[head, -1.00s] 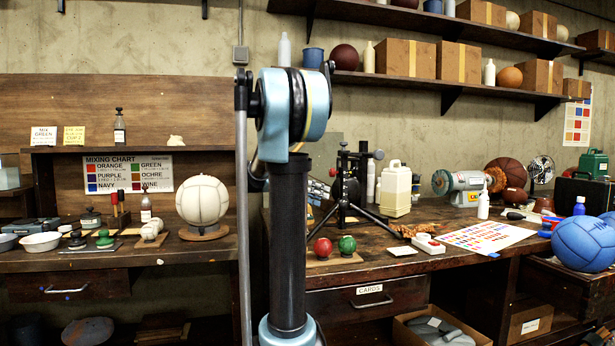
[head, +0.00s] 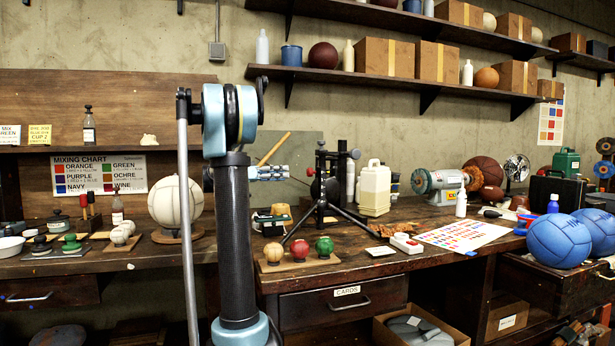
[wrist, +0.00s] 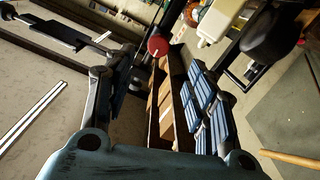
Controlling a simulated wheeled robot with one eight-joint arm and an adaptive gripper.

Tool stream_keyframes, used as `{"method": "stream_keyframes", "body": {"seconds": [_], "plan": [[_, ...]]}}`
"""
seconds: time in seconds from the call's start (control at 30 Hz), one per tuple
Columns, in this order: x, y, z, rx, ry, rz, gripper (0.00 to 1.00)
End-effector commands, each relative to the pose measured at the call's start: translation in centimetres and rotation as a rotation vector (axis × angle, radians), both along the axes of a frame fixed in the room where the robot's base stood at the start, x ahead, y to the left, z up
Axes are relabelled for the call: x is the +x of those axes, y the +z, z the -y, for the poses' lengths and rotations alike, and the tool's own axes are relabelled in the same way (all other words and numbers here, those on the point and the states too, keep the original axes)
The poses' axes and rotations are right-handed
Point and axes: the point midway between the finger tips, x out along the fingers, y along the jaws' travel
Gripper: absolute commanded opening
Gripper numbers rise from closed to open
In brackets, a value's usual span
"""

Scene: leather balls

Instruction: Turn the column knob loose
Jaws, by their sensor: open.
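A black stand (head: 322,185) with a vertical column and spread legs stands on the bench in the head view. A small red round knob (head: 310,171) shows at its left side. In the wrist view a red round knob (wrist: 158,45) with a white mark appears beyond the jaws; how far off it is I cannot tell. A small dark knob (head: 355,153) sits at the column's upper right. My gripper (head: 288,172) points right, left of the stand, apart from it. In the wrist view my gripper (wrist: 160,75) is open with nothing between its fingers.
A cream jug (head: 375,188) stands right of the stand. Several small balls, one red (head: 301,248) and one green (head: 325,246), sit in front. A wooden stick (head: 273,148) leans behind my gripper. A grinder (head: 440,182) is farther right.

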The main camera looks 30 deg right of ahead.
Motion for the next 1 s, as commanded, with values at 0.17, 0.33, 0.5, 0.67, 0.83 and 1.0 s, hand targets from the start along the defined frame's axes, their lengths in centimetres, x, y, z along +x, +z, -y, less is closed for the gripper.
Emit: {"method": "stream_keyframes", "body": {"seconds": [0.17,0.33,0.5,0.67,0.83,1.0], "plan": [[-1.0,0.0,3.4,0.000,-0.006,0.000,0.51],[-1.7,0.0,6.5,0.001,-0.006,-0.001,0.51],[-2.4,0.0,9.2,0.001,-0.008,-0.001,0.51],[-2.8,0.0,11.0,0.001,-0.006,-0.001,0.51],[-3.0,0.0,11.9,0.001,-0.005,-0.001,0.51],[-3.0,0.0,12.0,0.001,-0.005,-0.001,0.51]]}}
